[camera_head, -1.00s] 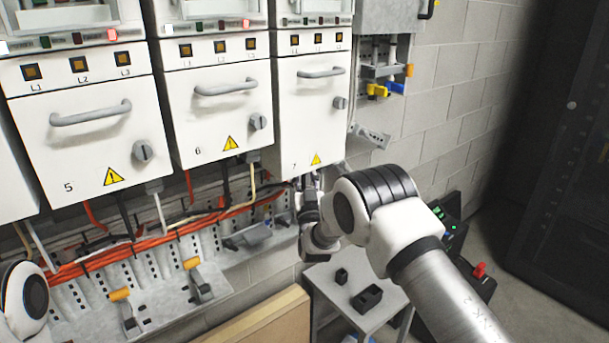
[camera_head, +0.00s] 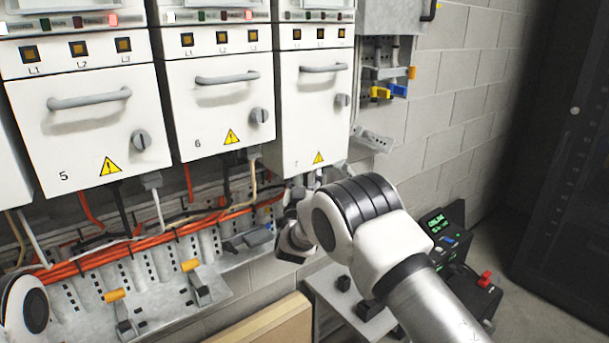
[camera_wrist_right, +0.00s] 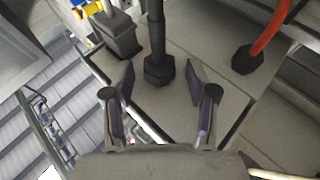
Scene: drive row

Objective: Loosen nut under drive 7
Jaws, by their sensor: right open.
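Drive 7 (camera_head: 311,112) is the white cabinet right of the middle in the head view. My right arm reaches up beneath it, and its gripper is mostly hidden there behind the wrist. In the right wrist view a black hex nut (camera_wrist_right: 159,72) sits on a black cable under a beige panel. My right gripper (camera_wrist_right: 160,92) is open, with one finger on each side of this nut and a visible gap to each. My left arm shows only at the lower left of the head view; its gripper is out of view.
A second black nut (camera_wrist_right: 246,60) on an orange cable is to the right in the wrist view. A grey cable gland (camera_wrist_right: 118,36) is close by at the left. Orange cables (camera_head: 150,232) run below the drives. A small grey table (camera_head: 325,290) stands below my right arm.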

